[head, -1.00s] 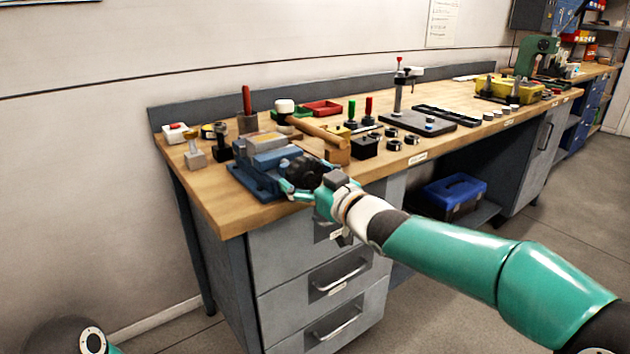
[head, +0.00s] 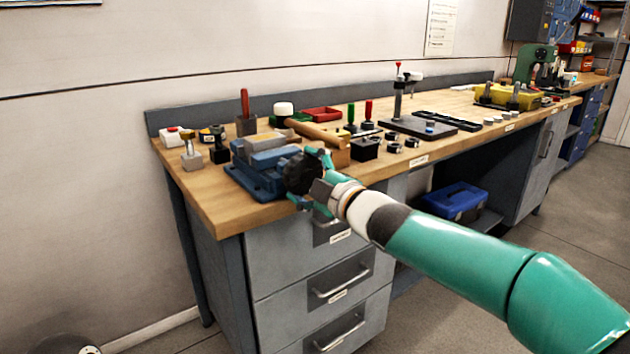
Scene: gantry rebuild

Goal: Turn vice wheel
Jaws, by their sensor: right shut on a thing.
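The blue vice (head: 258,180) sits on the front left part of the wooden bench. Its black wheel (head: 302,174) faces the front of the bench, at the vice's right end. My right gripper (head: 312,178) is at the wheel, with its teal fingers above and below the rim, shut on it. The gripper and wrist hide part of the wheel's right side. My left gripper does not show; only a bit of my own body is at the lower left edge.
The bench top (head: 205,205) is bare at its front left corner. A mallet (head: 312,134), a black block (head: 365,149) and several small black parts stand behind and right of the vice. Drawers (head: 335,285) are below. A blue toolbox (head: 456,201) is on the lower shelf.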

